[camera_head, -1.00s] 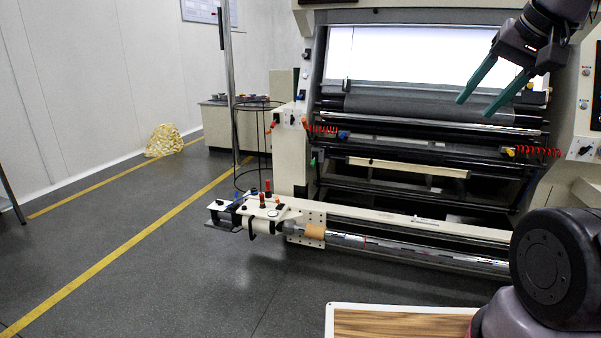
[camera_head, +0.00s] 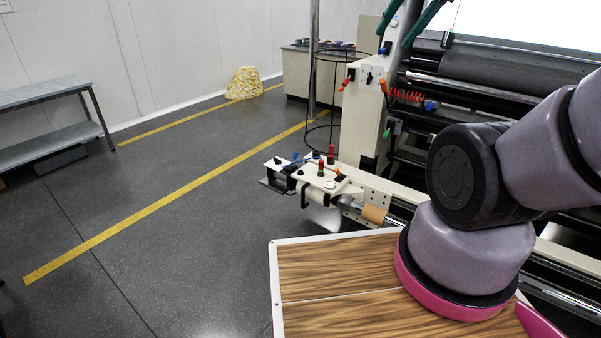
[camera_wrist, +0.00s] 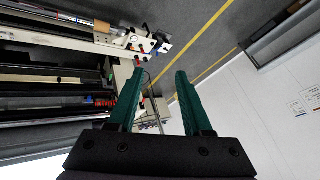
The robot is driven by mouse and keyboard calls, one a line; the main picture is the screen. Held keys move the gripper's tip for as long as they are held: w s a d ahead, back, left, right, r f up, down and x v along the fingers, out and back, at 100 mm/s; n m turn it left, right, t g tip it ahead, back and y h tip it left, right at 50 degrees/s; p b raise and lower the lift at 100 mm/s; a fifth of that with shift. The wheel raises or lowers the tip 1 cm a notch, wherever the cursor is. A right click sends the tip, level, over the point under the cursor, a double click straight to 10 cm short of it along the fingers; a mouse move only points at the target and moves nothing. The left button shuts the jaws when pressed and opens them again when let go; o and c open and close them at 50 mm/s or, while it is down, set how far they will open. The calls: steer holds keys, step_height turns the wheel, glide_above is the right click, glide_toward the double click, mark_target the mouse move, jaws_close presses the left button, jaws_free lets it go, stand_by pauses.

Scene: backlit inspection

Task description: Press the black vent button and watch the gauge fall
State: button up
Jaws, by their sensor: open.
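A small cream control unit (camera_head: 318,181) sits at the left end of the machine's low rail in the head view. It carries red-topped knobs (camera_head: 331,153), a small pale round dial (camera_head: 329,185) that may be the gauge, and a small black knob (camera_head: 277,160) that may be the vent button. The dial's reading is too small to tell. The unit also shows in the wrist view (camera_wrist: 128,40). My gripper (camera_head: 396,41) has green fingers, open and empty, at the top of the head view, well above the unit. The fingers also show in the wrist view (camera_wrist: 160,72), apart from everything.
The machine with dark rollers (camera_head: 500,75) fills the right. A black wire stand (camera_head: 322,95) is behind the unit. A grey bench (camera_head: 50,130) stands at the left wall, and a yellowish bundle (camera_head: 244,83) lies farther back. The left floor (camera_head: 190,235) is clear.

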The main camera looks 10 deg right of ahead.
jaws_close()
stand_by(1.8)
